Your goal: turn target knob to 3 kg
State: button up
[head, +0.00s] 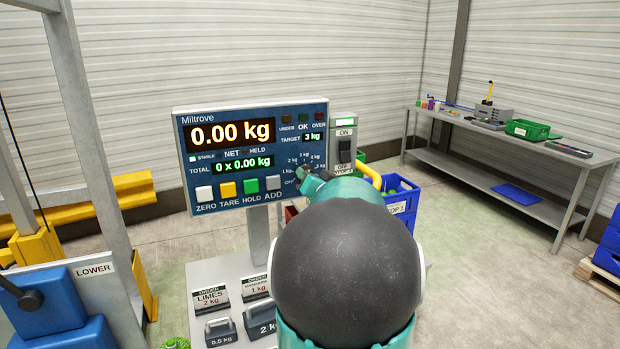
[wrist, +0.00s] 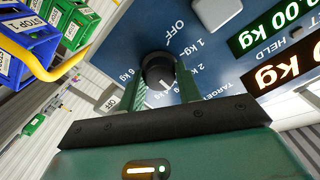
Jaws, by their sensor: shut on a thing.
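The blue Miltrove scale panel (head: 258,145) faces me in the head view. Its small green TARGET display (head: 312,137) reads 3 kg. The black target knob (wrist: 158,70) shows in the wrist view, with labels OFF, 1 kg, 2 kg and 6 kg legible around it. A pale mark shows on its lower side. My gripper (wrist: 162,88) has a finger on each side of the knob and is shut on it. In the head view my gripper (head: 313,180) is at the panel's lower right, and my arm hides part of the dial.
Main display (head: 230,134) reads 0.00 kg. Buttons ZERO, TARE, HOLD and ADD (head: 273,183) lie left of my gripper. An ON/OFF switch box (head: 344,145) stands close right. Below are weights (head: 220,331) and order cards. Blue bins (head: 400,198) and a yellow rail are at right.

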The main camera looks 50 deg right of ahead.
jog(key=shift+w+r, duration=0.1)
jog(key=shift+w, duration=0.1)
jog(key=o, duration=1)
jog(key=shift+w, duration=0.35)
jog(key=shift+s, duration=0.35)
jog(key=v, duration=1.4)
jog(key=shift+s+d, duration=0.1)
jog(key=shift+d, duration=0.05)
